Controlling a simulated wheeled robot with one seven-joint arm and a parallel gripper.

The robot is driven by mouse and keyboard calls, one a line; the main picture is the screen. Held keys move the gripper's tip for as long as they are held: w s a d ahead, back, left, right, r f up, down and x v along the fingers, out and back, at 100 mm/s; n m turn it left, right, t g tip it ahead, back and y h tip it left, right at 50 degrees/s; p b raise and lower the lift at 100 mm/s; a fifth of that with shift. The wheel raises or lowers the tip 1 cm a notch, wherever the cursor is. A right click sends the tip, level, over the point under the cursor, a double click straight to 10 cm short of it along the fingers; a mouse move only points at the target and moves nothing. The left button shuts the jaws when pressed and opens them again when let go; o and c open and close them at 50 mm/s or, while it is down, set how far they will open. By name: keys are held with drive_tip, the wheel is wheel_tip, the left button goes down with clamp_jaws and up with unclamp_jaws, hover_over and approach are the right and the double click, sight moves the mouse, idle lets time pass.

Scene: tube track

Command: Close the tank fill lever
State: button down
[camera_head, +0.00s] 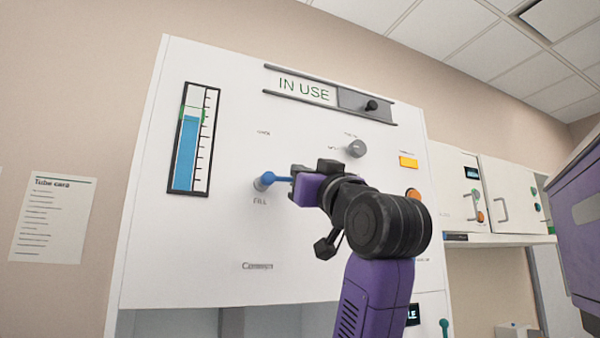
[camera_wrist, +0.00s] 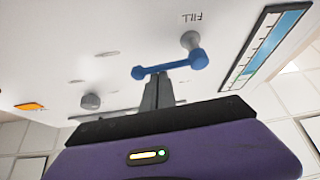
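The blue fill lever (camera_head: 267,181) is on the white panel, left of my gripper, above the word FILL. Its arm lies nearly level, pointing right from its pivot. In the wrist view, which is upside down, the blue lever (camera_wrist: 170,66) runs from the grey pivot to a rounded free end. My gripper (camera_head: 292,180) is at the lever's free-end side.
A tank gauge (camera_head: 194,140) left of the lever shows blue liquid up near a green band. An IN USE sign (camera_head: 303,89) with a black slider is above. A grey knob (camera_head: 356,148) and orange button (camera_head: 413,194) are to the right.

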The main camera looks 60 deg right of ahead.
drive_tip(key=shift+f, duration=0.35)
idle(0.4)
